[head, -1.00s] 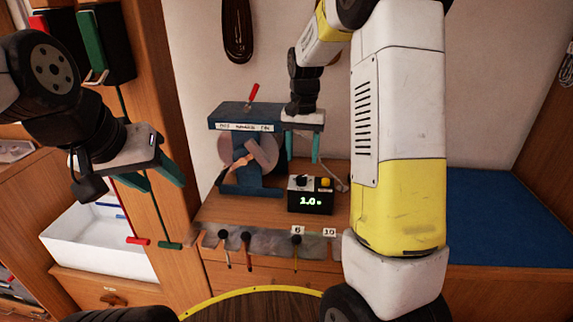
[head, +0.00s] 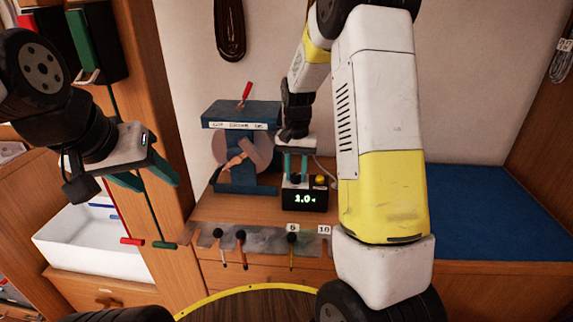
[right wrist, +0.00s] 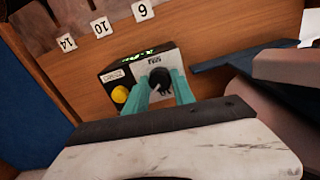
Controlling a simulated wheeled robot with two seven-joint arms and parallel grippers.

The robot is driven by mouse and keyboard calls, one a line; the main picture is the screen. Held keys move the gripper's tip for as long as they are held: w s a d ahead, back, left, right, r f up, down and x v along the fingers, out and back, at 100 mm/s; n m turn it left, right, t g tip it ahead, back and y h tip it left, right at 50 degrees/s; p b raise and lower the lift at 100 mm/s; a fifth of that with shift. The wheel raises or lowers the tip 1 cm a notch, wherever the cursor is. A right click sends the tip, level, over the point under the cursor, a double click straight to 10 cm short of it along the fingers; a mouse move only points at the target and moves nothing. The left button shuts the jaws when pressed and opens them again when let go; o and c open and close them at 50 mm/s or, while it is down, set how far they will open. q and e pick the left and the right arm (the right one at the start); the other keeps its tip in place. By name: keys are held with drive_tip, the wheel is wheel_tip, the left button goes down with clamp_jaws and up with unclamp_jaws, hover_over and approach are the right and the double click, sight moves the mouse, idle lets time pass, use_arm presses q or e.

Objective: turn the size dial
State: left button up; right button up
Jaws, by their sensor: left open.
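The size dial (right wrist: 160,80) is a black knob on the pale top of a small dark box (head: 305,200). The box's green display reads 1.0 in the head view. My right gripper (head: 296,178) points down over the box, its teal fingers spread to either side of the dial. In the right wrist view the fingertips (right wrist: 161,80) flank the knob; I cannot tell whether they touch it. My left gripper (head: 150,180) is open and empty at the left, away from the box, above the white tray.
A yellow button (right wrist: 119,94) sits beside the dial. A blue machine (head: 242,150) with a round drum stands left of the box. A metal rack (head: 262,240) with hanging tools and number tags lines the bench front. A blue mat (head: 480,210) lies at the right.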

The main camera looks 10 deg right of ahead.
clamp_jaws()
drive_tip(key=shift+n, duration=0.3)
drive_tip(key=n, duration=0.4)
drive_tip(key=shift+n, duration=0.3)
drive_tip(key=n, duration=0.4)
drive_tip(key=shift+n, duration=0.3)
drive_tip(key=n, duration=1)
